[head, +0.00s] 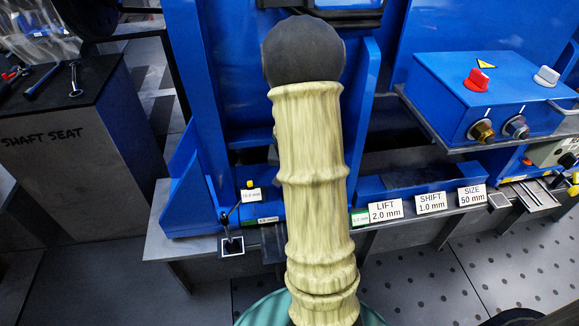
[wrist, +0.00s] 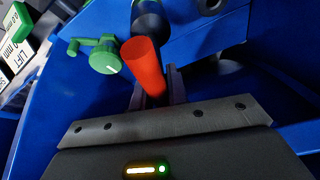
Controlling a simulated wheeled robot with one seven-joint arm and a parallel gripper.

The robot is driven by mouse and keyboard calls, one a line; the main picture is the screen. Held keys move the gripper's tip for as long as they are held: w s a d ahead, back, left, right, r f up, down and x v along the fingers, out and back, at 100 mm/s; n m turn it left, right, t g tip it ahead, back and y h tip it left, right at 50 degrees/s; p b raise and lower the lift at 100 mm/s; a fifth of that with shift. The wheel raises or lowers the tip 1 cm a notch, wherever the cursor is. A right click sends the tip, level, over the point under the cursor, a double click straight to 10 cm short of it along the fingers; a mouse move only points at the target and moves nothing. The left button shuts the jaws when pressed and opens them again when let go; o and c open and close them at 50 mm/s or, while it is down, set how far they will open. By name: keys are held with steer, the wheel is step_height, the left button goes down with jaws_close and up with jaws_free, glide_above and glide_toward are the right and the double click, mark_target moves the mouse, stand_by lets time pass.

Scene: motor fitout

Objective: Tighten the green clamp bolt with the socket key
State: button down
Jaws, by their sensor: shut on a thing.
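My gripper (wrist: 157,90) shows in the wrist view, its two dark fingers shut on the red handle of what looks like the socket key (wrist: 143,58). The handle is tilted, its near end toward the camera. A dark round piece (wrist: 150,18) lies just beyond the handle; I cannot tell whether it belongs to the key. A green round part (wrist: 105,58) with a white mark and a side lever, likely the green clamp bolt, sits left of the handle, apart from it. In the head view my arm hides the gripper, key and green part.
A blue frame (head: 190,190) stands around my arm on a grey bench. Labels for lift (head: 385,209), shift (head: 431,202) and size (head: 472,195) line its front. A blue control box (head: 440,95) is at right. A dark stand (head: 75,150) with tools is at left.

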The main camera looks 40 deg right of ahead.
steer(key=shift+f+b, duration=1)
steer(key=shift+f, duration=0.35)
stand_by(0.9)
steer(key=shift+f, duration=0.1)
stand_by(0.3)
steer(key=shift+m+b, duration=0.4)
steer(key=shift+b, duration=0.1)
steer(key=shift+d+m+g+h, duration=0.1)
steer(key=shift+m+g+h, duration=0.25)
steer(key=shift+m, duration=0.65)
